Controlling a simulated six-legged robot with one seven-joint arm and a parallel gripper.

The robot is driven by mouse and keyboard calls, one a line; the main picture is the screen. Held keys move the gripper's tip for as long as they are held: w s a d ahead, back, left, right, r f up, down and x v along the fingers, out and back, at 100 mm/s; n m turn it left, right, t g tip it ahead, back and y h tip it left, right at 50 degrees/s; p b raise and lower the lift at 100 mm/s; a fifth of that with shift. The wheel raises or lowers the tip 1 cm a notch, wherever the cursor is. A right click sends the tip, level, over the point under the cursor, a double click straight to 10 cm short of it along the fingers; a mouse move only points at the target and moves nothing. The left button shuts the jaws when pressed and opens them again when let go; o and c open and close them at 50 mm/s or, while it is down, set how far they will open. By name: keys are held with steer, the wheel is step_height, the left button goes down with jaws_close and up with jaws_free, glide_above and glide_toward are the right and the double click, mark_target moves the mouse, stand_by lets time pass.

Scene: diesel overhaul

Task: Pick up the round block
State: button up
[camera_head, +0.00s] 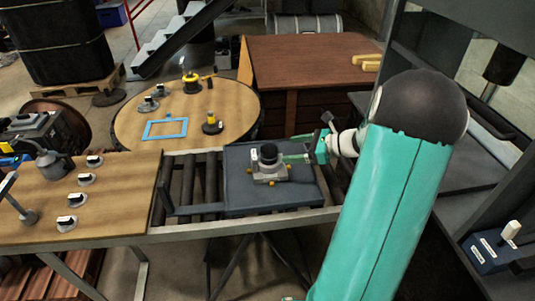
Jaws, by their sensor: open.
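A dark round block (268,154) sits upright on top of a squarish grey metal fixture (264,172) with several yellow knobs at its base. The fixture stands on a dark grey tray (235,196) on the roller table. My gripper (288,158) comes in from the right, its green fingers pointing left at the level of the block and fixture. It is open. The fingertips are close to the block's right side; I cannot tell whether they touch it or reach around it.
The roller conveyor (185,180) joins a wooden bench (120,205) at the left with several black-topped knobs. Behind is a round wooden table (170,125) with a blue frame (166,128) and small parts. A brown cabinet (310,62) stands at the back. A dark machine rises at the right.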

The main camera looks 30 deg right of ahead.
mark_target(273, 150)
steer(key=x, duration=0.7)
steer(key=shift+w+a+f, duration=0.15)
steer(key=shift+a+f, duration=0.05)
steer(key=shift+f, duration=0.05)
jaws_close()
